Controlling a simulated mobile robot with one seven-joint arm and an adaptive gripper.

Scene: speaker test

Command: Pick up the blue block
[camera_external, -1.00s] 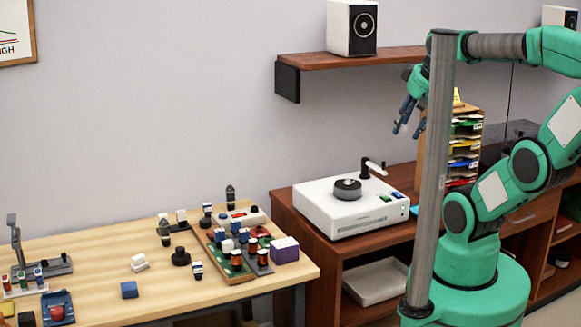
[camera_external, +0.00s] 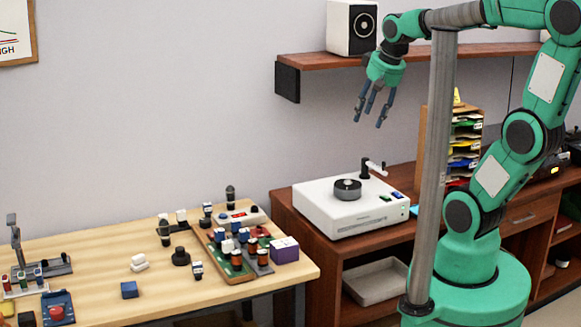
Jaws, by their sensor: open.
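A small dark blue block (camera_external: 129,289) lies on the light wooden table (camera_external: 190,287), near its front edge and left of the picture's middle. My gripper (camera_external: 371,119) is open and empty, with its fingers pointing down. It hangs in the air in front of the wall shelf, above the white turntable-like device, far to the right of the blue block and higher than it.
The wall shelf (camera_external: 408,53) with a white speaker (camera_external: 351,27) is close behind my gripper. The white device (camera_external: 350,214) sits on a brown cabinet. A grey post (camera_external: 436,170) stands before my arm. Several small parts and a purple box (camera_external: 285,249) crowd the table's right side.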

